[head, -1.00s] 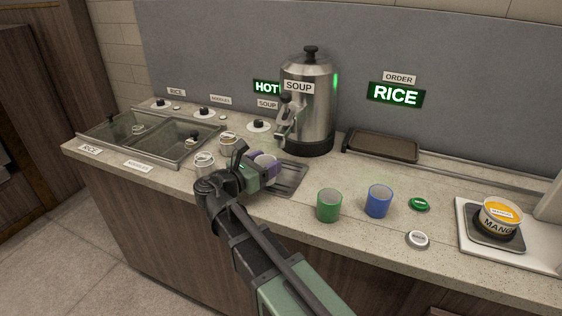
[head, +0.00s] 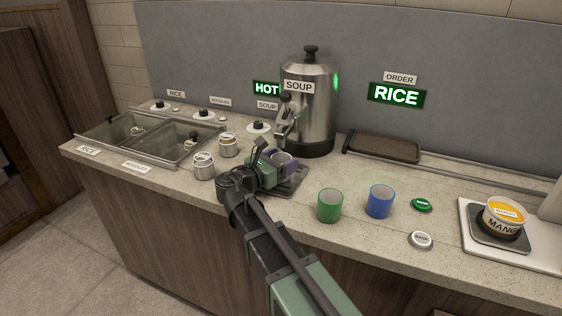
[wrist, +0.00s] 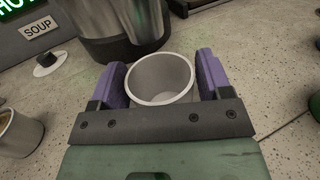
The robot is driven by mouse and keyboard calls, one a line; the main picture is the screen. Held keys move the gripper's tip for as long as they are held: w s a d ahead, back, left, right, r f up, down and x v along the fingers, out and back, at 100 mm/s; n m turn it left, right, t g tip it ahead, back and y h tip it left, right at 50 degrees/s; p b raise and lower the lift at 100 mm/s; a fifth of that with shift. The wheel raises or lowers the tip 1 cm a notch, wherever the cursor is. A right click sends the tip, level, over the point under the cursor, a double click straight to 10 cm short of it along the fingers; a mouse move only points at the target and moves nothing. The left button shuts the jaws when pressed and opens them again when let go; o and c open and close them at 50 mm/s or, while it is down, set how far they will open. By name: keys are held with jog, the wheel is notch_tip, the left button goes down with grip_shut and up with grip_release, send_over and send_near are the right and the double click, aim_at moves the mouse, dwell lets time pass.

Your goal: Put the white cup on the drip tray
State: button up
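The white cup (head: 283,157) is between the purple fingers of my gripper (head: 279,162), just in front of the soup urn's tap. In the wrist view the white cup (wrist: 160,82) is upright and looks empty, with a finger of my gripper (wrist: 162,80) close against each side, so the gripper looks shut on it. The grey drip tray (head: 297,181) lies on the counter below the urn, partly hidden by my gripper. The cup is over or at its back part. I cannot tell whether the cup's base touches the tray.
The steel soup urn (head: 312,115) stands behind the cup. A green cup (head: 329,206) and a blue cup (head: 380,201) stand to the right, with green and white buttons beyond.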

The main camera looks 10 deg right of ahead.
jog(key=shift+o, duration=1.2)
jog(key=shift+r, duration=0.1)
jog(key=shift+r+p, duration=0.25)
jog(key=shift+p, duration=0.1)
jog(key=v, duration=1.2)
jog(key=shift+s+f, duration=0.1)
jog(key=shift+f, duration=0.05)
jog(key=shift+c, duration=0.3)
